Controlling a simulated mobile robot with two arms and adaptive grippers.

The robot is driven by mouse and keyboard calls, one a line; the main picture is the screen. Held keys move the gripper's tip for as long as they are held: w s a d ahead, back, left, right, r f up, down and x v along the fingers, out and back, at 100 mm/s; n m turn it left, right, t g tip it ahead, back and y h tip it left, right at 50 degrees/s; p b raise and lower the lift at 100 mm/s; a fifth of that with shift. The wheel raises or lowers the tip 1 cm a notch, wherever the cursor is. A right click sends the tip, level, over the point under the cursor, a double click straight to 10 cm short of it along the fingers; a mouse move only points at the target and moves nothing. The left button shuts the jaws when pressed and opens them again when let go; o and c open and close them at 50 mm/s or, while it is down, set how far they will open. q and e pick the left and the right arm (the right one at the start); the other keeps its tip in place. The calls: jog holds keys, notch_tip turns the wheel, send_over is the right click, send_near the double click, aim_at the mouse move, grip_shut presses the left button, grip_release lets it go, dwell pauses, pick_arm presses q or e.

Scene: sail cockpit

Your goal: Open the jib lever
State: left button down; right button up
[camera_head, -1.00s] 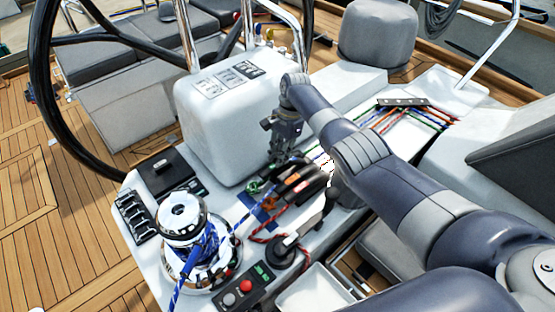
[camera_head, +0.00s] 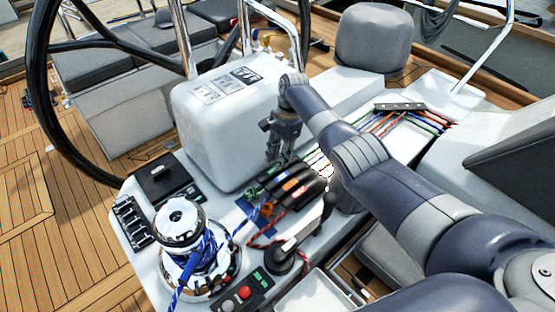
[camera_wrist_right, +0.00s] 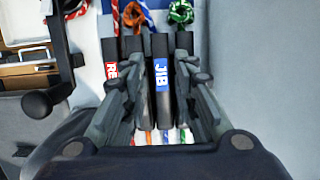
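The jib lever (camera_wrist_right: 161,75) is black with a blue "JIB" label, in the middle of the wrist view. It stands between the two fingers of my right gripper (camera_wrist_right: 160,68), which is open around it with gaps to the sides. In the head view my right gripper (camera_head: 284,150) points down just behind the lever bank (camera_head: 290,184), beside the white console. A lever with a red label (camera_wrist_right: 112,68) stands to the left of the jib lever in the wrist view, and another black lever is partly hidden by the right finger. My left gripper is not in view.
The white console box (camera_head: 228,115) stands close beside the gripper. A chrome winch (camera_head: 183,225) with blue rope is at the front left. A black winch handle (camera_head: 282,257) and a red-button panel (camera_head: 245,292) lie in front. The steering wheel (camera_head: 42,90) is at the left.

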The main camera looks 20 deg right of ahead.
jog(key=s+v, duration=0.1)
jog(key=v, duration=0.9)
jog(key=shift+w+r, duration=0.35)
jog(key=shift+w, duration=0.15)
jog(key=shift+r, duration=0.1)
